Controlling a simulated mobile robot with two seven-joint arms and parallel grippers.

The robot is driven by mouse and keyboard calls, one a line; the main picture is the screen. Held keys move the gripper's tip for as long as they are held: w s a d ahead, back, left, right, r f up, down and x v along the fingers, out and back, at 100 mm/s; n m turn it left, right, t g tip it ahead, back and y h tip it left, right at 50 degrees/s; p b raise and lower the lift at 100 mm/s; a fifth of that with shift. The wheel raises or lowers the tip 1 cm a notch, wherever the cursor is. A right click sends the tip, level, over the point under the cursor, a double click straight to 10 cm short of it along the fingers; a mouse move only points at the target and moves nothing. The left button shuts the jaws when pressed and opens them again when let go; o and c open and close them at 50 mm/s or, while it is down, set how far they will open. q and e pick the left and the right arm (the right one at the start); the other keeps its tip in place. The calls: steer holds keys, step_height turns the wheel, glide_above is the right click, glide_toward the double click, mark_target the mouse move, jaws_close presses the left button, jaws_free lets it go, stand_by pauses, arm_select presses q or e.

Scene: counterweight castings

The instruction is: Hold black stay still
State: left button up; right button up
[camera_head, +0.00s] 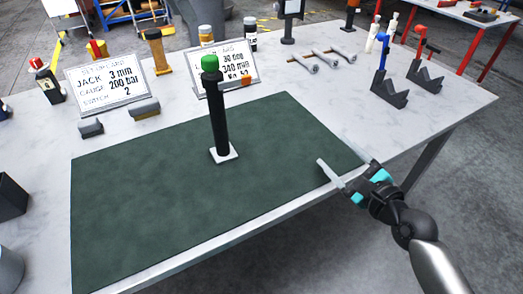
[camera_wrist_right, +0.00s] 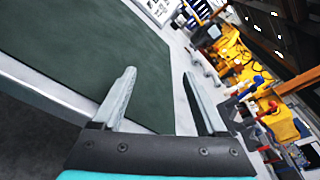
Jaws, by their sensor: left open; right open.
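A black upright post (camera_head: 217,115) with a green cap (camera_head: 209,63) stands on a small white square base (camera_head: 224,154) on the dark green mat (camera_head: 130,215). I cannot tell for certain whether this post is the black stay. My right gripper (camera_head: 345,165) is at the mat's right front edge, to the right of the post and apart from it. In the right wrist view my right gripper (camera_wrist_right: 159,75) has its fingers spread with nothing between them. The post does not show there. My left gripper is not in view.
Two signs, a setup card (camera_head: 107,88) and another card (camera_head: 226,74), stand behind the mat. Grey blocks (camera_head: 146,109), bottles and rods (camera_head: 325,59) line the back. Two dark angled brackets (camera_head: 388,92) stand at the right. The mat around the post is clear.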

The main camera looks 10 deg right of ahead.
mark_target(212, 117)
steer(key=a+r+m+y, duration=0.2)
steer(key=a+y, duration=0.1)
steer(key=a, duration=0.6)
steer(key=a+r+m+y, duration=0.2)
steer(key=a+r+y, duration=0.1)
steer(key=a, duration=0.6)
steer(key=shift+g, duration=0.4)
steer(key=x, duration=1.5)
steer(key=shift+w+f, duration=0.15)
steer(key=shift+f, duration=0.05)
jaws_close()
